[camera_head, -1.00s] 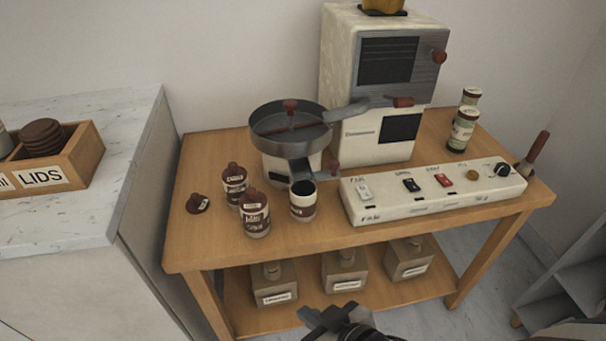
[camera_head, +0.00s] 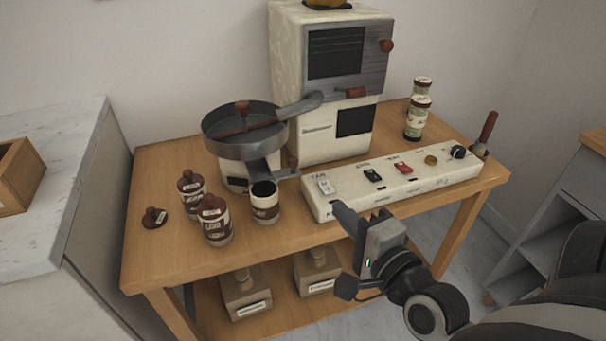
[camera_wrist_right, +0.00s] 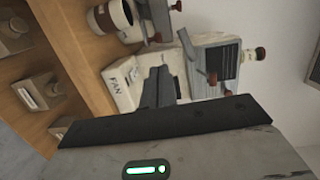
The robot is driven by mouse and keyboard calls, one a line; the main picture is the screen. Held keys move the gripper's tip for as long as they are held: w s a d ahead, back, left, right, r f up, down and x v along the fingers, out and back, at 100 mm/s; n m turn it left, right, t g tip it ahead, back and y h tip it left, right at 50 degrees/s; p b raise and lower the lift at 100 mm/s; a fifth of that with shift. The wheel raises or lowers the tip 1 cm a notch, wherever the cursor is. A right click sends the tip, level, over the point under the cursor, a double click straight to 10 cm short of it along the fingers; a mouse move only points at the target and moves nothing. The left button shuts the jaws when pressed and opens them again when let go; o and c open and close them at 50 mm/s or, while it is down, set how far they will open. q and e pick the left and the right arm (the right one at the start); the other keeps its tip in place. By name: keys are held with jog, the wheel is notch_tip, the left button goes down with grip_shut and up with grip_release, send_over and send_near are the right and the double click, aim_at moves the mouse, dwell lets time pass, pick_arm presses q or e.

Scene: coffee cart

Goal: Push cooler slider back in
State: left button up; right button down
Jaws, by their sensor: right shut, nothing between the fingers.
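The cooler is a round dark metal pan (camera_head: 243,128) on a cream base at the table's left, with a red-brown stirring bar across it. A metal chute (camera_head: 258,170) slopes from its front toward a labelled cup (camera_head: 265,203). A small red-brown knob (camera_head: 293,164) stands at the chute's right side and appears to be the slider's handle; how far the slider sticks out I cannot tell. My right gripper (camera_head: 345,212) is shut and empty, in front of the switch panel's left end, apart from the knob. Its closed fingers (camera_wrist_right: 160,88) show in the right wrist view. My left gripper is not in view.
The cream switch panel (camera_head: 400,188) lies along the table front, right of the cup. Two brown-lidded jars (camera_head: 214,222) stand left of the cup. The tall roaster (camera_head: 318,140) stands behind. Bare tabletop (camera_head: 160,175) lies at the left.

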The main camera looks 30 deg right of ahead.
aim_at(296, 164)
jog(key=w, duration=0.9)
jog(key=w+d+f, duration=0.1)
jog(key=w, duration=0.4)
jog(key=shift+p, duration=0.3)
